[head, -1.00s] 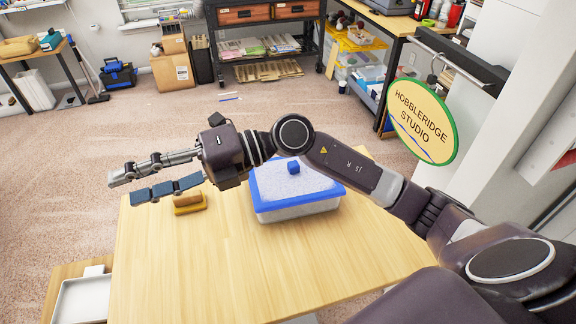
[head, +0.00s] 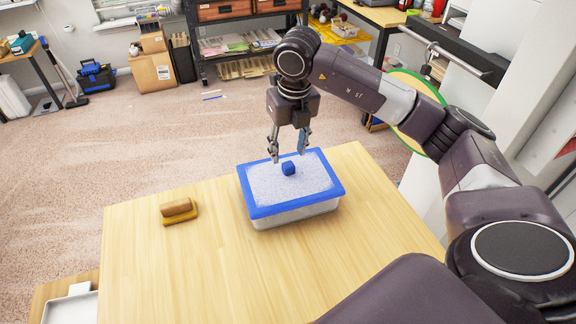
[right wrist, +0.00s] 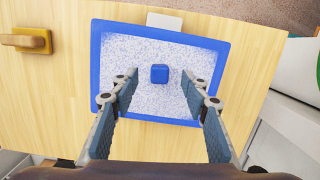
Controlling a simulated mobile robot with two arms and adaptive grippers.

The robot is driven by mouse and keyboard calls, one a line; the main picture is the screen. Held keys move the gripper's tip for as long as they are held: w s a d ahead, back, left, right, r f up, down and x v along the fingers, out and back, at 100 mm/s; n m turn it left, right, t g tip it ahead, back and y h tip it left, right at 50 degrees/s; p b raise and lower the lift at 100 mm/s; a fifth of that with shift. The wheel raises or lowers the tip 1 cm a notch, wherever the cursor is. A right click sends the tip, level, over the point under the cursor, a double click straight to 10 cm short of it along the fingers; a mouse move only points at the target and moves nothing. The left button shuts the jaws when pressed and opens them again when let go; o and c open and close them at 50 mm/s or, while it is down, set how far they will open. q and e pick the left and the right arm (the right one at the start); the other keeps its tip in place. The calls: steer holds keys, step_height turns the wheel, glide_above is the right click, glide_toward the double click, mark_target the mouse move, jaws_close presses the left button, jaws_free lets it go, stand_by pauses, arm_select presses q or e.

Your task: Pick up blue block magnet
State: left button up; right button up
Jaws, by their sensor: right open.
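The blue block magnet (head: 289,168) is a small blue cube resting on the speckled white surface inside a blue-rimmed tub (head: 262,212) on the wooden table. In the right wrist view the block (right wrist: 160,74) lies ahead of and between the fingers, touching neither. My right gripper (head: 288,157) is open and empty, pointing down over the back part of the tub. Its fingers also show in the right wrist view (right wrist: 164,88), spread to either side of the block. My left gripper is not in view.
A yellow-brown wooden-handled tool (head: 179,211) lies on the table left of the tub. The wooden table (head: 190,265) is otherwise clear at front and left. A white tray (head: 72,306) sits lower at the bottom left. A round green-edged sign (head: 420,77) is partly behind my right arm.

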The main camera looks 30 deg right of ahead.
mark_target(289, 164)
steer(key=f, duration=0.1)
steer(key=f+p, duration=0.1)
steer(key=f, duration=0.1)
steer(key=shift+s+f, duration=0.3)
steer(key=shift+w+f+p, duration=0.15)
steer(key=shift+f+p, duration=0.15)
steer(key=shift+f, duration=0.2)
steer(key=c, duration=1)
steer(key=shift+r, duration=0.15)
steer(key=shift+c, duration=0.2)
